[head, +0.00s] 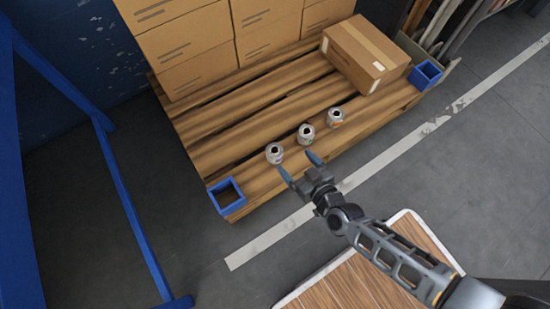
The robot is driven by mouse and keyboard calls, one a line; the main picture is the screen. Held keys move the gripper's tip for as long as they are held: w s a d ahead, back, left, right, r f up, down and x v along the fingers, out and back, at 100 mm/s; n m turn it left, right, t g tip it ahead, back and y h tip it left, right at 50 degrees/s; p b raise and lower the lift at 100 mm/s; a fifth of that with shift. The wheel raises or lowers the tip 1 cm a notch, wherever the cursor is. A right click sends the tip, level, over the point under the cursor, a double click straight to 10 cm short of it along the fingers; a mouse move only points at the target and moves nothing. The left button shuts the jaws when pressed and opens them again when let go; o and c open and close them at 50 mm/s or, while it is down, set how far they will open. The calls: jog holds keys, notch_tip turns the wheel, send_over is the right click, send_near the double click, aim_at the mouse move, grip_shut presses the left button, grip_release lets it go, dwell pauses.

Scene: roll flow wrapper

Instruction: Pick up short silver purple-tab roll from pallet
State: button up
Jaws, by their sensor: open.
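Three short silver rolls stand upright in a slanting row on the wooden pallet (215,150), near its front edge: a left one (274,153), a middle one (306,134) and a right one (335,118). Each has a dark hole in its top. The tabs are too small to tell which roll has the purple one. My gripper (299,167) is open and empty, with its two blue-grey fingertips spread just in front of the left and middle rolls in the picture. I cannot tell its height above the pallet or whether it touches anything.
Stacked cardboard boxes (190,50) fill the pallet's back, and a single box (365,53) stands at its right. Blue square corner sockets (227,194) (426,75) mark the front corners. A blue frame (130,215) stands at left. The slats around the rolls are clear.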

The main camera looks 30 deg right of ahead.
jog(key=b, duration=0.2)
send_near(273, 148)
jog(key=shift+w+a+f, duration=0.1)
jog(key=shift+w+a, duration=0.05)
jog(key=shift+w, duration=0.45)
jog(key=shift+b+x, duration=0.7)
jog(key=shift+x, duration=0.55)
jog(key=b+x, duration=0.1)
jog(key=x, duration=0.1)
jog(key=b+x, duration=0.2)
jog(key=shift+w+f, duration=0.25)
jog(key=shift+f, duration=0.15)
jog(key=shift+w, duration=0.3)
jog(key=c, duration=1.1)
jog(key=shift+r, duration=0.1)
jog(key=shift+c, duration=0.2)
